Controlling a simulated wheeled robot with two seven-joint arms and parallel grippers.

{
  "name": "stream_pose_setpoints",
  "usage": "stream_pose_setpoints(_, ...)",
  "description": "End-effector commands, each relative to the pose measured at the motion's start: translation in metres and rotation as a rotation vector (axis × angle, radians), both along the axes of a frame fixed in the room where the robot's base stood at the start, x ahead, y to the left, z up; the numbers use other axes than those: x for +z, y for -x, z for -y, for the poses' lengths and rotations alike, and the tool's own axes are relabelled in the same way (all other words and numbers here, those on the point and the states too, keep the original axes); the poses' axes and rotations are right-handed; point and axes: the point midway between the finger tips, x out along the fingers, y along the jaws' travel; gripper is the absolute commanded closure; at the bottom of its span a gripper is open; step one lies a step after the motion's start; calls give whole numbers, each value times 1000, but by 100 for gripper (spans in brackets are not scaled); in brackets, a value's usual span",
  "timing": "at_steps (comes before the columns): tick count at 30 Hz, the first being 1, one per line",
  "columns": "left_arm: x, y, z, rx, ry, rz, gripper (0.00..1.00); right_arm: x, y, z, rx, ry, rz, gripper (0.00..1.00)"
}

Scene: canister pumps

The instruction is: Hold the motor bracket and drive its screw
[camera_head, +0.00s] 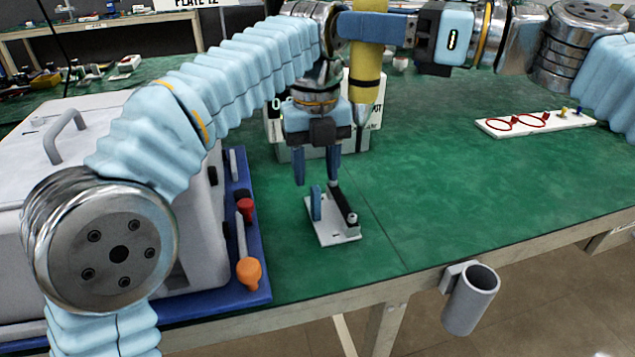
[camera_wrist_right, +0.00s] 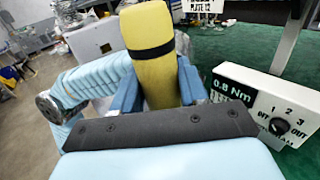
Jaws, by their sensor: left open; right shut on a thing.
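A white base plate (camera_head: 325,233) lies on the green table below my left gripper. It carries a blue upright piece (camera_head: 316,203) and a dark slanted bar (camera_head: 343,204); I cannot tell which part is the motor bracket. My left gripper (camera_head: 317,182) points down with its fingers apart, just above these parts. My right gripper (camera_head: 370,27) is shut on a yellow driver (camera_head: 367,75), whose grey tip points down behind and right of my left gripper. The driver (camera_wrist_right: 155,60), with a black band, also stands between the blue fingers in the right wrist view. The screw cannot be made out.
A torque box (camera_wrist_right: 265,100) reading 0.8 Nm stands behind my left gripper. A grey case and a blue tray (camera_head: 215,303) with orange and red handles are at left. A grey cup (camera_head: 470,298) hangs at the front edge. A white ring board (camera_head: 533,124) lies right; table between is clear.

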Motion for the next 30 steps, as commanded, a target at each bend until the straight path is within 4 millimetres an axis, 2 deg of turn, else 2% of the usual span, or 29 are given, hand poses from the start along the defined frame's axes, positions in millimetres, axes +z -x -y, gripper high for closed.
stream_pose_setpoints(3, -24, 1, -1, 0, -2, -3, 53, 1, 0, 0, -1, -2, 2, 100)
stream_pose_setpoints(9, -52, 0, 0, 0, 0, -1, 53, 1, 0, 0, -1, -2, 2, 100)
stream_pose_setpoints(15, -63, 0, 0, 0, 1, -1, 53, 1, 0, 0, -1, -2, 2, 100)
stream_pose_setpoints(22, -64, 0, 0, 0, 1, 0, 53, 1, 0, 0, -1, -2, 2, 100)
stream_pose_setpoints(23, -64, 0, 0, 0, 1, 0, 55, 1, 0, 0, -1, -2, 2, 100)
stream_pose_setpoints(30, -64, 0, 0, 0, 1, 0, 92, 1, 0, 0, -1, -2, 2, 100)
